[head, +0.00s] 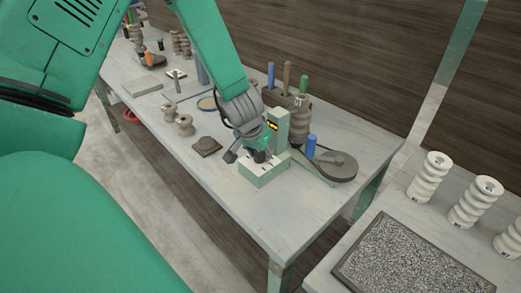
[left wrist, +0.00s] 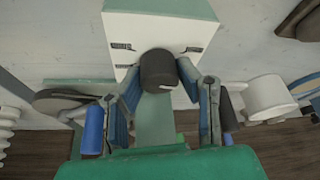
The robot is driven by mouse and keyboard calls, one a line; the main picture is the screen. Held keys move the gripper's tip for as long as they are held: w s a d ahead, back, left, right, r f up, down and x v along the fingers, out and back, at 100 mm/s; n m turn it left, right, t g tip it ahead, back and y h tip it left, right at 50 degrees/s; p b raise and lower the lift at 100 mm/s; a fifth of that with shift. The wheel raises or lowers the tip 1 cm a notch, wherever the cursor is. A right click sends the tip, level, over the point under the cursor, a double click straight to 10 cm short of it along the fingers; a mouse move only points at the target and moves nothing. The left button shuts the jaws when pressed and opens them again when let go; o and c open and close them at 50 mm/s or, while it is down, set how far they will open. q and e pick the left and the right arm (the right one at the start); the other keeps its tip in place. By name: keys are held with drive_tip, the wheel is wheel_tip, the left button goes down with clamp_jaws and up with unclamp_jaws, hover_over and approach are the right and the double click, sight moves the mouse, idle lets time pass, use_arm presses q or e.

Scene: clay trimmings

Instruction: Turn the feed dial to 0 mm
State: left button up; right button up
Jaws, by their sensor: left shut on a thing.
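The feed dial (left wrist: 158,70) is a dark round knob on the white face of a pale green machine (head: 266,174). In the left wrist view, small dark marks surround the dial on the machine's face (left wrist: 160,27); they are too small to read. My left gripper (left wrist: 160,80) has its fingers on both sides of the dial and is shut on it. In the head view the left gripper (head: 257,152) reaches down to the machine and mostly hides the dial. The dial's pointer and setting cannot be made out. My right gripper is in neither view.
The machine stands on a long grey table (head: 225,190). A blue-handled tool (head: 311,146) and a dark round disc (head: 335,166) are right of it. A brown block (head: 207,146) lies left. Upright tools stand behind. The table's front is clear.

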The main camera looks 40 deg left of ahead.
use_arm(q)
drive_tip(key=n+p, duration=0.1)
drive_tip(key=p, duration=0.1)
drive_tip(key=n+y+p, duration=0.1)
drive_tip(key=n+p, duration=0.1)
drive_tip(key=n+g+p, duration=0.1)
drive_tip(key=n+p, duration=0.1)
drive_tip(key=shift+r+y+p, duration=0.25)
drive_tip(key=shift+y+p, duration=0.05)
drive_tip(key=shift+y, duration=0.1)
drive_tip(key=shift+f+n+p, duration=0.2)
drive_tip(key=shift+n+p, duration=1)
drive_tip(key=shift+p, duration=0.05)
drive_tip(key=o, duration=1.1)
